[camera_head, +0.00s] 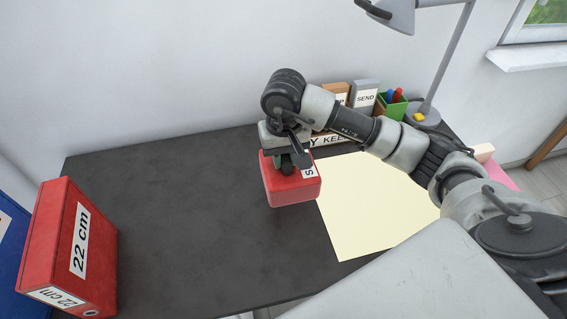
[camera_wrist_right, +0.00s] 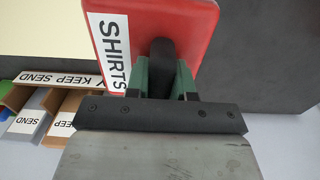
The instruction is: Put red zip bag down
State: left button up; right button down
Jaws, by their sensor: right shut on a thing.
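The red zip bag (camera_head: 291,186) is a soft-cornered red block with a white label, which reads SHIRTS in the right wrist view (camera_wrist_right: 200,22). My right gripper (camera_head: 287,166) is shut on the black handle (camera_wrist_right: 162,62) on top of the bag. The bag is over the dark desk (camera_head: 190,210), beside the left edge of a pale yellow sheet (camera_head: 375,205). I cannot tell whether its underside touches the desk. My left gripper is not in view.
A red binder (camera_head: 65,245) marked 22 cm stands at the left.

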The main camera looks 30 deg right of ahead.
jog(key=w+f, duration=0.1)
jog(key=w+d, duration=0.1)
jog(key=shift+w+d+f, duration=0.15)
jog(key=shift+w+f, duration=0.15)
jog(key=shift+f, duration=0.1)
jog(key=shift+f+p, duration=0.45)
jog(key=shift+f, duration=1.55)
jog(key=shift+f, duration=0.1)
jog(key=c, duration=1)
grip_release()
jog(key=shift+o, duration=0.2)
